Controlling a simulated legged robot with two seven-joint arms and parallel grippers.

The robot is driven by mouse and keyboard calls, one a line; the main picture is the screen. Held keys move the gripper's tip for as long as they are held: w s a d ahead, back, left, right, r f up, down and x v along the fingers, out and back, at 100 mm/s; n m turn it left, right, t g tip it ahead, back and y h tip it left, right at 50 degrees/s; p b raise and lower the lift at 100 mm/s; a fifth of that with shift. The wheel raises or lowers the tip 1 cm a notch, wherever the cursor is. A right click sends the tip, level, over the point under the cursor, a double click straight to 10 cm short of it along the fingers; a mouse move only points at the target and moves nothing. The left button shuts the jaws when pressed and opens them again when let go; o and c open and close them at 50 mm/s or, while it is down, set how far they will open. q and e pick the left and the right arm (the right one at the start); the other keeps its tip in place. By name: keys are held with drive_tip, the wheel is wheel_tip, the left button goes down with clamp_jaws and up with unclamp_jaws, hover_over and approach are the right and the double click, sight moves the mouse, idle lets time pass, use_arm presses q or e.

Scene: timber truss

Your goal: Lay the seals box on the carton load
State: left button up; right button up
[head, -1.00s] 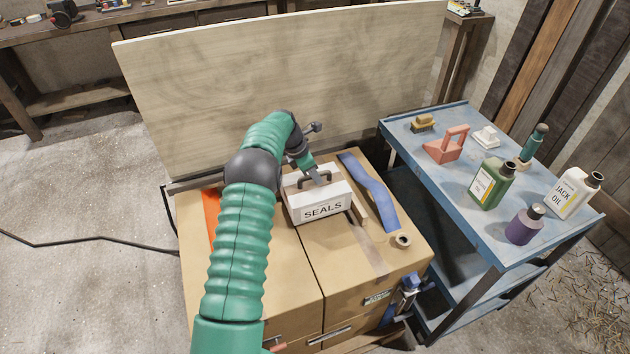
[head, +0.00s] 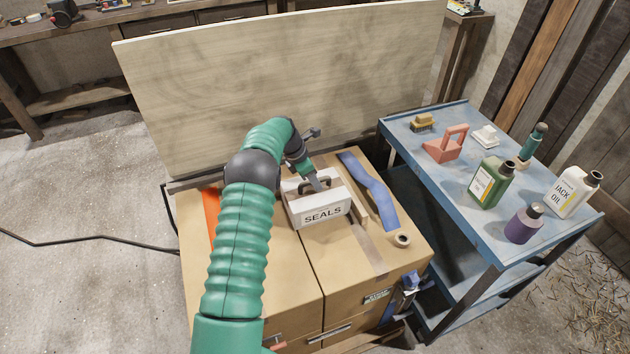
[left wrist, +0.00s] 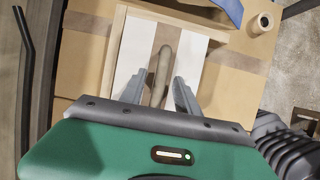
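The white seals box (head: 324,214), marked SEALS, sits upright on the brown carton load (head: 262,290), with thin wooden strips along some of its sides. The box top also shows in the left wrist view (left wrist: 133,50), with its handle (left wrist: 163,62) standing up in the middle. My left gripper (head: 318,184) is down at the handle. In the left wrist view its two fingers (left wrist: 159,92) stand apart on either side of the handle, with a gap visible on each side. The lower fingertips are hard to see in the head view. My right gripper is not in view.
A blue strap (head: 372,190) and a tape roll (head: 402,239) lie on the cartons right of the box. A large plywood panel (head: 280,80) stands behind. A blue cart (head: 455,180) with bottles and tools stands at right.

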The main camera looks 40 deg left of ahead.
use_arm(q)
drive_tip(key=v, duration=1.1)
drive_tip(key=s+d+m+g+y, duration=0.1)
drive_tip(key=s+d+m, duration=0.2)
drive_tip(key=d+m, duration=0.6)
drive_tip(key=s+d+m, duration=0.3)
drive_tip(key=d+m, duration=0.3)
drive_tip(key=d, duration=0.6)
drive_tip(key=s+d+f+m, duration=0.1)
drive_tip(key=s+d+m, duration=0.5)
drive_tip(key=s+m, duration=0.1)
drive_tip(key=s+d+f+m+y, duration=0.1)
drive_tip(key=s+d+f+m, duration=0.1)
drive_tip(key=s+d+m, duration=0.4)
drive_tip(key=s+m, duration=0.2)
drive_tip(key=shift+s+f+m, duration=0.15)
drive_tip(key=shift+f+m, duration=0.1)
drive_tip(key=shift+m, duration=0.05)
